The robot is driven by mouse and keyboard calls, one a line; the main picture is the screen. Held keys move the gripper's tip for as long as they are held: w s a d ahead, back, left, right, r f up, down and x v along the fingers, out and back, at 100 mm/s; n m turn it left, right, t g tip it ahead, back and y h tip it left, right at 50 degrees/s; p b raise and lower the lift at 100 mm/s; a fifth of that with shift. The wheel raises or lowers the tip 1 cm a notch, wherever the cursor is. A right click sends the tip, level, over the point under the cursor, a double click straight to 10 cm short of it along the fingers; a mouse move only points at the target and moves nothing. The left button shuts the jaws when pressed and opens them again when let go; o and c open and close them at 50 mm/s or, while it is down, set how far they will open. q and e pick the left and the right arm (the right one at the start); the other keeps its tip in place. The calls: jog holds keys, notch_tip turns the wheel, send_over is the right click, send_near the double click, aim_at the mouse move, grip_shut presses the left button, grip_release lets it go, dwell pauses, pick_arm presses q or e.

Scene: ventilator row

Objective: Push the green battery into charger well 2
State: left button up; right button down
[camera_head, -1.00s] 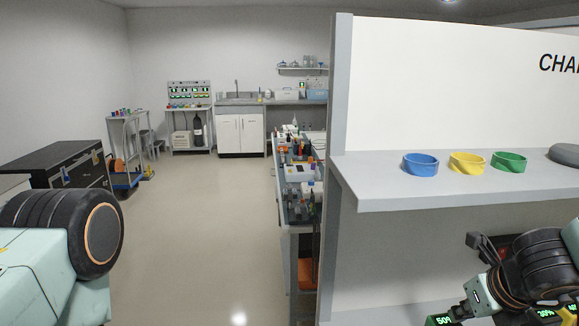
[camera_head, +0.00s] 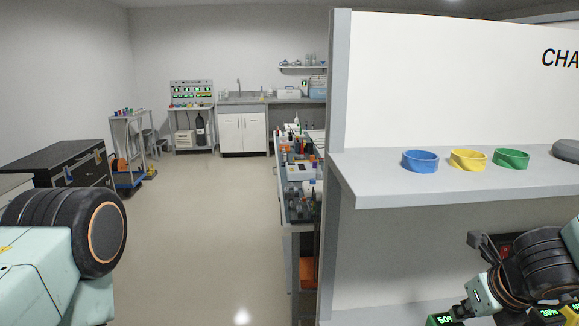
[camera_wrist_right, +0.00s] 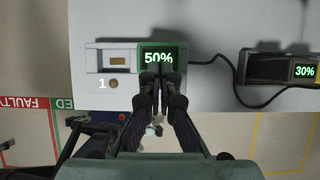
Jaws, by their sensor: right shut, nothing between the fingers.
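The green battery (camera_wrist_right: 158,50) shows a lit 50% display in the right wrist view. It sits in the pale charger (camera_wrist_right: 110,58), right of a well marked 1; how deep it sits is hard to tell. My right gripper (camera_wrist_right: 158,72) is shut and empty, with its fingertips at the near edge of the battery, covering part of it; contact is not clear. In the head view the battery's display (camera_head: 443,320) shows at the bottom edge, with my right gripper (camera_head: 462,308) just above it. My left gripper is out of view; only its arm shows.
A second battery unit (camera_wrist_right: 282,68) reading 30% stands to the right, with a black cable beside it. A shelf (camera_head: 440,190) above the bench holds blue (camera_head: 420,161), yellow (camera_head: 468,160) and green (camera_head: 511,159) rings. The floor at left is open.

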jog(key=shift+s+a+r, duration=0.1)
jog(key=shift+a, duration=0.1)
jog(key=shift+d, duration=0.2)
jog(key=shift+f, duration=0.2)
jog(key=shift+a+f+b, duration=0.1)
jog(key=shift+a+b, duration=0.05)
jog(key=shift+b, duration=0.15)
jog(key=shift+f+b, duration=0.35)
jog(key=shift+f, duration=0.2)
jog(key=shift+f+b, duration=0.2)
jog(key=shift+b, duration=0.15)
jog(key=shift+f, duration=0.3)
jog(key=shift+s+f+b, duration=0.15)
jog(key=shift+f+b, duration=0.05)
jog(key=shift+b, duration=0.3)
